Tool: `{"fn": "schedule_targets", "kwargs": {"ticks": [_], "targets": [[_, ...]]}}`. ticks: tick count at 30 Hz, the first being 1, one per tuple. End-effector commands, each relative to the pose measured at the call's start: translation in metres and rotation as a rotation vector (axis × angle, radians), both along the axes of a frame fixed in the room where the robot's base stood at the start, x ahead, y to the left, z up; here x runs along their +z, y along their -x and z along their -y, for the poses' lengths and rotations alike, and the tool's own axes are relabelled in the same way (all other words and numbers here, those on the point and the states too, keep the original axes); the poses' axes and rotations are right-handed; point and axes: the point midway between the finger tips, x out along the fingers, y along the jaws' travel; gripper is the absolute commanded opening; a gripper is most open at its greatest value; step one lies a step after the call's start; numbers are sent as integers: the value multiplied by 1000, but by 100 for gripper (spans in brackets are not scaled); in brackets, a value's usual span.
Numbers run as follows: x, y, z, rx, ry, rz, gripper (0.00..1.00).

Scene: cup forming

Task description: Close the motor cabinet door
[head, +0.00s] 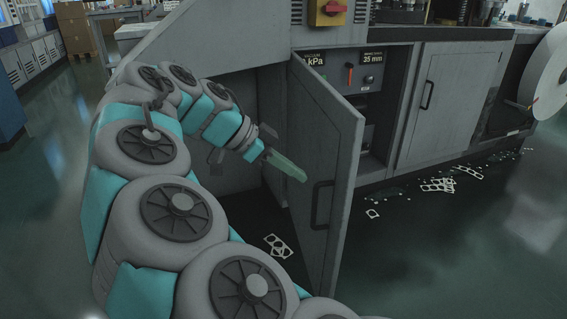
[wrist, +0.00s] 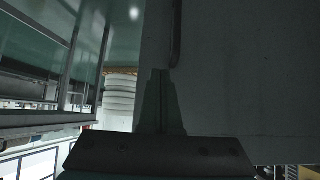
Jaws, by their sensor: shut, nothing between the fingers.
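The motor cabinet door (head: 338,132) is a grey panel. It stands open, swung out from the machine, with its dark bar handle (head: 322,205) on the face toward my arm. My gripper (head: 304,178) is shut and empty. Its pale green fingers point at that face, just above and left of the handle. In the wrist view the fingers (wrist: 160,72) lie in front of the door panel (wrist: 240,70), with the handle (wrist: 177,35) just beyond the tips. I cannot tell whether they touch the door.
The open compartment (head: 374,105) behind the door shows gauges and knobs. A closed cabinet door (head: 440,100) is to its right. White cut-out scraps (head: 277,246) lie on the floor left of the open door, with more scraps (head: 438,186) to the right. A white reel (head: 549,80) stands far right.

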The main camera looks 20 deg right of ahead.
Motion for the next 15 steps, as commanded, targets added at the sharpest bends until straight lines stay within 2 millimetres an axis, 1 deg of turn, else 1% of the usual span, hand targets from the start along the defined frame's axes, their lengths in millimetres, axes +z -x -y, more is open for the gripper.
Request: {"fn": "schedule_targets", "kwargs": {"ticks": [8, 12, 15], "targets": [[-25, 5, 28, 1, 1, 0, 0], [-26, 9, 49, -1, -1, 0, 0], [-26, 10, 59, 1, -1, 1, 0]]}}
